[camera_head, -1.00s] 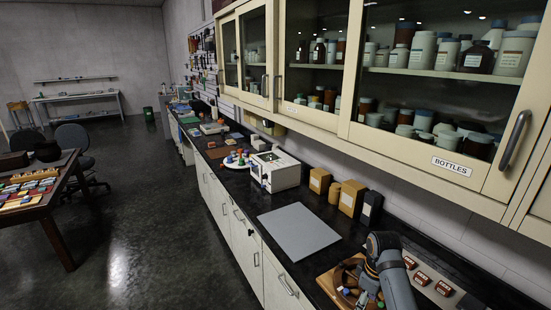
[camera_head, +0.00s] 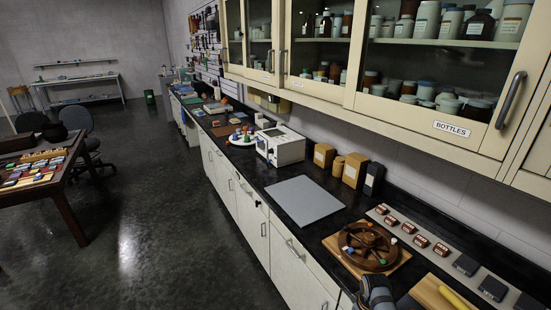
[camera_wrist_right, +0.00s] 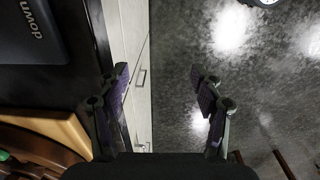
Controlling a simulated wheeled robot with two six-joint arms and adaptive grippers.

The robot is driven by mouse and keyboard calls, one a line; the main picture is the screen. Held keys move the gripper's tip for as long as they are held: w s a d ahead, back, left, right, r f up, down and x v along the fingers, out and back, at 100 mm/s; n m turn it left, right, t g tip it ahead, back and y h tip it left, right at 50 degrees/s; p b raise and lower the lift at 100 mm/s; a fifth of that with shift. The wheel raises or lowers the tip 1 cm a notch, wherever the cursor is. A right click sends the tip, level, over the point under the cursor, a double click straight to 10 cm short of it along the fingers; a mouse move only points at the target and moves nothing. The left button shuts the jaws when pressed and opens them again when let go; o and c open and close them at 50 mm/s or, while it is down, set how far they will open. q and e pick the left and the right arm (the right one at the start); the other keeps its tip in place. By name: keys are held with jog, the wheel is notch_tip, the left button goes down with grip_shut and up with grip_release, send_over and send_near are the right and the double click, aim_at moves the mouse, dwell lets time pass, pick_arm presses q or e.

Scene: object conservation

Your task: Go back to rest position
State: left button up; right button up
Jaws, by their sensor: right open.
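My right gripper (camera_wrist_right: 162,85) is open and empty in the wrist view, its two fingers wide apart. Between and beyond them are a white cabinet front (camera_wrist_right: 136,45) and the dark floor (camera_wrist_right: 180,60). In the head view only a grey and dark arm part of mine (camera_head: 378,292) shows at the bottom edge, just in front of a wooden wheel-shaped tray (camera_head: 340,247) on a board; the gripper itself cannot be made out there. Small coloured pieces lie on the wheel tray. My left gripper is in neither current view.
The black counter carries a grey mat (camera_head: 304,201), a white instrument (camera_head: 281,147) and brown boxes (camera_head: 354,170). Wall cabinets (camera_head: 400,110) overhang it. A tan board with a yellow rod (camera_head: 454,296) lies at lower right. The floor (camera_head: 130,200) on the left is open, beside a wooden table (camera_head: 62,202).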

jog(key=s+f+m+b, duration=0.1)
jog(key=s+f+b, duration=0.1)
jog(key=s+f, duration=0.45)
jog(key=s+d+f+m+b, duration=0.1)
jog(key=s+f, duration=0.3)
jog(key=f, duration=0.6)
jog(key=s+f+m+b, duration=0.1)
jog(key=s+f+b, duration=0.1)
jog(key=s+f, duration=0.55)
pick_arm(q)
notch_tip(320, 180, down, 10)
jog(key=s+b, duration=0.2)
jog(key=b, duration=0.1)
jog(key=shift+a+r+b, duration=0.15)
jog(key=shift+a+b, duration=0.05)
jog(key=shift+b, duration=0.2)
pick_arm(e)
jog(key=s+f+m, duration=0.1)
jog(key=s+f, duration=0.6)
jog(key=s, duration=0.3)
jog(key=s+f+m, duration=0.2)
jog(key=s+f, duration=0.5)
jog(key=s, duration=0.4)
jog(key=shift+s+t+h, duration=0.2)
jog(key=shift+t+h, duration=0.1)
jog(key=shift+t, duration=0.1)
jog(key=shift+d, duration=0.1)
